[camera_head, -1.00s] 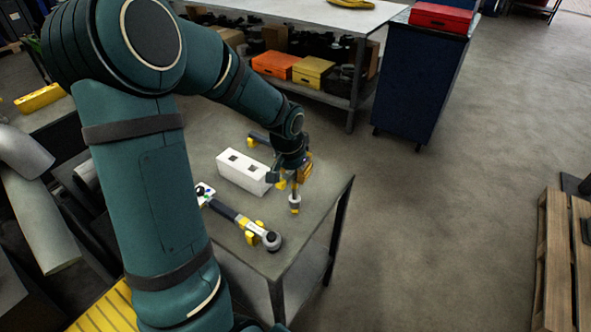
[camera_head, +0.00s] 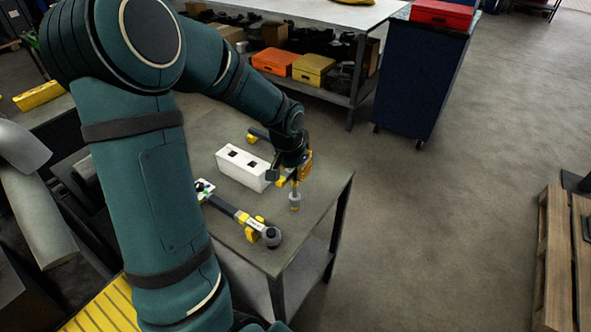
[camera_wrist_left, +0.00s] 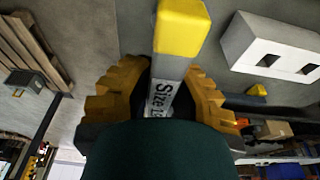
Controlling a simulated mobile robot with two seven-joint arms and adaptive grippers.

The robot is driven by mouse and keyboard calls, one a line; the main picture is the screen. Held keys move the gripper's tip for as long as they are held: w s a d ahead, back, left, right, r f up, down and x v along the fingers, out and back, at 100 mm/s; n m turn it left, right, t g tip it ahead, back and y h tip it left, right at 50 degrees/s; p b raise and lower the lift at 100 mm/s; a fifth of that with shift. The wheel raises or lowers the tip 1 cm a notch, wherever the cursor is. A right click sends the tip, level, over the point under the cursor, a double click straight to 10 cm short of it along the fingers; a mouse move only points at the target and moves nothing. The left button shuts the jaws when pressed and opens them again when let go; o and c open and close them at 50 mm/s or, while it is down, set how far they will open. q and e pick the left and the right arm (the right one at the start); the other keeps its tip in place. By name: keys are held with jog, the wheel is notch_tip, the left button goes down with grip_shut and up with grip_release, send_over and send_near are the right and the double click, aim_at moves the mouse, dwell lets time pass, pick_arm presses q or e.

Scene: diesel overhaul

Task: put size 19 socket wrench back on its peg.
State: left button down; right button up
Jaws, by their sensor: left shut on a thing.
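My left gripper (camera_head: 288,172) is shut on a socket wrench (camera_head: 295,199), just above the grey table near its right edge. The wrench hangs roughly upright in the head view, with its metal socket end down. In the left wrist view the wrench has a yellow end (camera_wrist_left: 182,28) and a grey shaft between the fingers. Its label reads "Size 1" and the second digit is partly hidden. A white block (camera_head: 243,169) with two square holes stands left of the gripper. It also shows in the left wrist view (camera_wrist_left: 272,47). My right gripper is not in view.
Another dark-handled tool (camera_head: 232,212) lies on yellow supports at the table's front. A further dark and yellow piece (camera_head: 257,135) is behind the white block. A blue cabinet (camera_head: 418,82) stands beyond the table, and a wooden pallet (camera_head: 553,262) is at right. Open floor lies between.

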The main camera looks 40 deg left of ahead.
pick_arm(q)
jog(key=shift+s+b+x, duration=0.25)
jog(key=shift+b+x, duration=0.7)
jog(key=shift+x, duration=0.2)
jog(key=shift+c, duration=1.2)
grip_release()
jog(key=shift+r, duration=0.1)
jog(key=p+v, duration=0.2)
jog(key=v, duration=0.1)
jog(key=w+p+v, duration=0.1)
jog(key=p+v, duration=0.2)
jog(key=shift+w+r, duration=0.15)
jog(key=shift+r, duration=0.15)
jog(key=shift+w+p+v, duration=0.25)
jog(key=shift+p+v, duration=0.7)
jog(key=shift+v, duration=0.25)
